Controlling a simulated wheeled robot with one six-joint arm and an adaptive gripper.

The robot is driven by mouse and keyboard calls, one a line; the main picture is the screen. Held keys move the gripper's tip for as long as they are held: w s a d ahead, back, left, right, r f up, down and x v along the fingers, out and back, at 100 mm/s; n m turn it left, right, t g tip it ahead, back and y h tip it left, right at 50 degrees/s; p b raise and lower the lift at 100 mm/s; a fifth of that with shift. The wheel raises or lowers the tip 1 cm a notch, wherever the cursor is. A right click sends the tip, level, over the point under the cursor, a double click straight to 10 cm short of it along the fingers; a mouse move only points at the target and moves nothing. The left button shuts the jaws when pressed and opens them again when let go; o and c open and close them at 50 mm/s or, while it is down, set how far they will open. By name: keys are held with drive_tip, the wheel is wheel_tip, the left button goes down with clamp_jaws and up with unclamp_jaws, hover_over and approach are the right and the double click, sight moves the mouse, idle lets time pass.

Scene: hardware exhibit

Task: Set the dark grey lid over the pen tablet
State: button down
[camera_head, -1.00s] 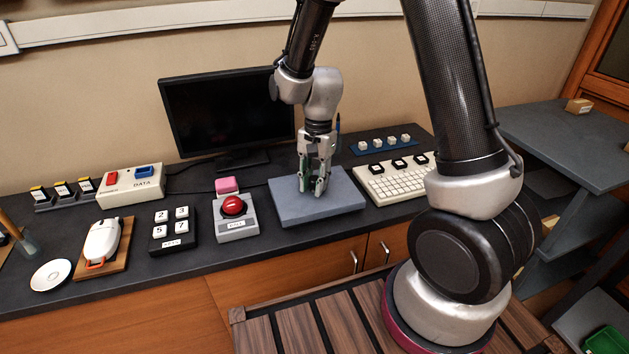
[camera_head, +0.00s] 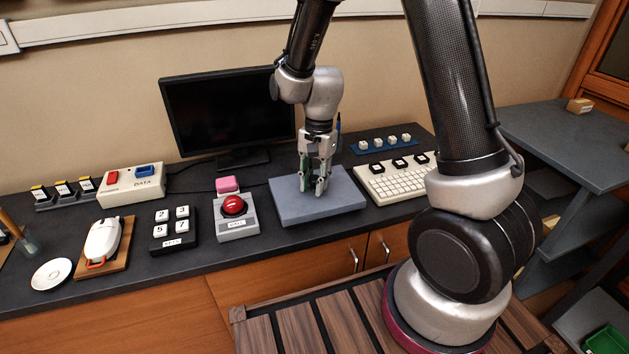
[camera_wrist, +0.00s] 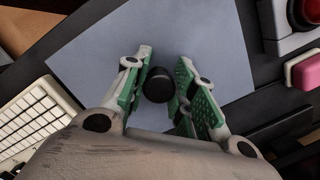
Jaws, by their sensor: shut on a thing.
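The dark grey lid (camera_head: 290,208) is a flat, blue-grey slab at the middle of the counter. It also fills the middle of the wrist view (camera_wrist: 100,60). My gripper (camera_head: 318,190) points down over it, its green-padded fingers around the round black knob (camera_wrist: 158,84) on the lid's top. My gripper (camera_wrist: 164,88) is shut on this knob. The pen tablet is not visible; I cannot tell whether it lies under the lid.
A grey box with a red button (camera_head: 234,207) stands just left of the lid, with a pink block (camera_head: 227,184) behind it. A cream keyboard (camera_head: 390,183) is close on the right. A monitor (camera_head: 228,110) stands behind. The counter's front edge is close to the lid.

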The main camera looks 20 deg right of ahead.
drive_tip(key=shift+f, duration=0.9)
idle(0.4)
drive_tip(key=c, duration=1.1)
unclamp_jaws()
drive_tip(key=shift+o, duration=0.5)
drive_tip(key=o, duration=0.4)
drive_tip(key=shift+r, duration=0.15)
drive_tip(key=shift+r, duration=3.35)
